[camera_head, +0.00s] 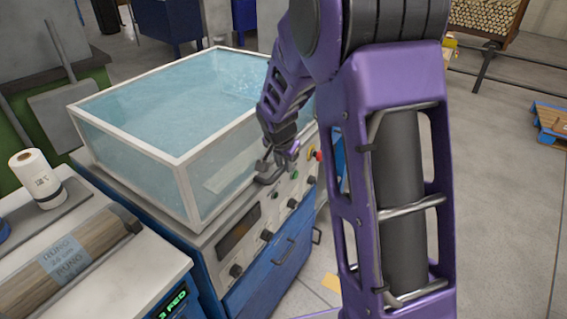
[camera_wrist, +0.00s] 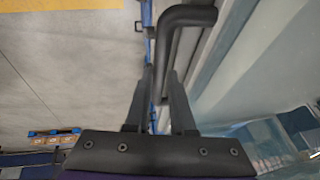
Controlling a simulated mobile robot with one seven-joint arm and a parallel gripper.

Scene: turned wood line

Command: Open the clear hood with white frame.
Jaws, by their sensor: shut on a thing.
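The clear hood with white frame (camera_head: 185,160) sits down flat on top of a blue and grey machine (camera_head: 215,235). Its clear walls and top are bluish, and it looks closed. My gripper (camera_head: 277,163) is at the hood's front lower edge, toward the right end. In the wrist view, my gripper (camera_wrist: 159,80) has its two fingers on either side of a dark bent handle (camera_wrist: 188,15), shut on it. The hood's pale edge (camera_wrist: 212,55) runs beside the handle there. The exact contact is partly hidden by the fingers.
The machine's front panel has knobs, a dark display (camera_head: 238,228) and coloured buttons (camera_head: 314,155). A second machine with a wooden rung (camera_head: 75,255) and a white label roll (camera_head: 36,175) stands at left.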

